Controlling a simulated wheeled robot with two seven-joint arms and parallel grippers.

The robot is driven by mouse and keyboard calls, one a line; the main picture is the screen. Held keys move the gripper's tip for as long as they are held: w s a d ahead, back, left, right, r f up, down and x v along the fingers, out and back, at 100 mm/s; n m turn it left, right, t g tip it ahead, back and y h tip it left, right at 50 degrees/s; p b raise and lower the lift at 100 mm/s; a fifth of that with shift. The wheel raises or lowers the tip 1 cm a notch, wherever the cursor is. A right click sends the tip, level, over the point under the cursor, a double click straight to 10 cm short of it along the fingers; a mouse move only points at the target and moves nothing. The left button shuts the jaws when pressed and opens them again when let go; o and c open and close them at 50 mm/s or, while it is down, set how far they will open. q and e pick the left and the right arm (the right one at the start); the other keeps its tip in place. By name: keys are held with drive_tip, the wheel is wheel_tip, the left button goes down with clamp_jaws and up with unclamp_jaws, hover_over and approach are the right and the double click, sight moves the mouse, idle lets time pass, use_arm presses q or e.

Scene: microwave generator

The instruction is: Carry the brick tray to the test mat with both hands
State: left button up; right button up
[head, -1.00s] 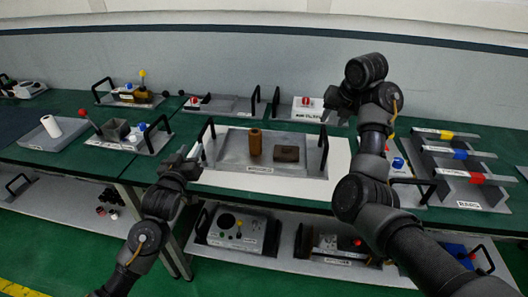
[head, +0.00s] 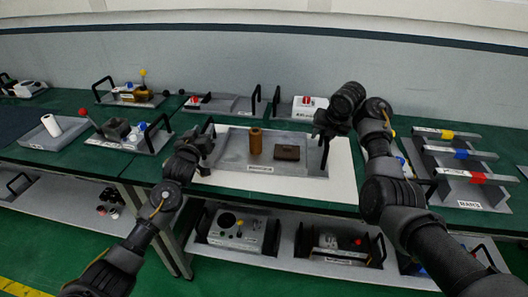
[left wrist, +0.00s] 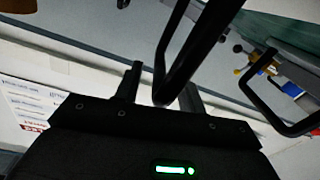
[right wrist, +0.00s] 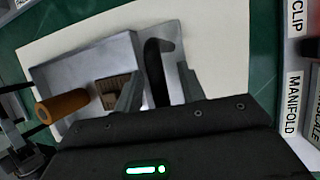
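The brick tray (head: 222,155) is a grey tray holding a brown brick (head: 287,152) and an upright brown cylinder (head: 255,142). It has a black handle at each end and lies on a white sheet (head: 342,170) on the green table. My left gripper (head: 207,140) is at the left handle; in the left wrist view its open fingers (left wrist: 160,92) stand either side of a black handle bar (left wrist: 180,50). My right gripper (head: 326,130) is above the right handle; its open fingers (right wrist: 158,88) straddle that handle (right wrist: 157,60). I cannot tell which surface is the test mat.
A lower shelf holds more trays (head: 238,232).

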use_arm(q)
drive_tip(key=shift+w, duration=0.1)
use_arm(e)
drive_tip(key=shift+f, duration=0.15)
use_arm(q)
clamp_jaws()
use_arm(e)
clamp_jaws()
use_arm(q)
drive_tip(key=shift+r, duration=0.1)
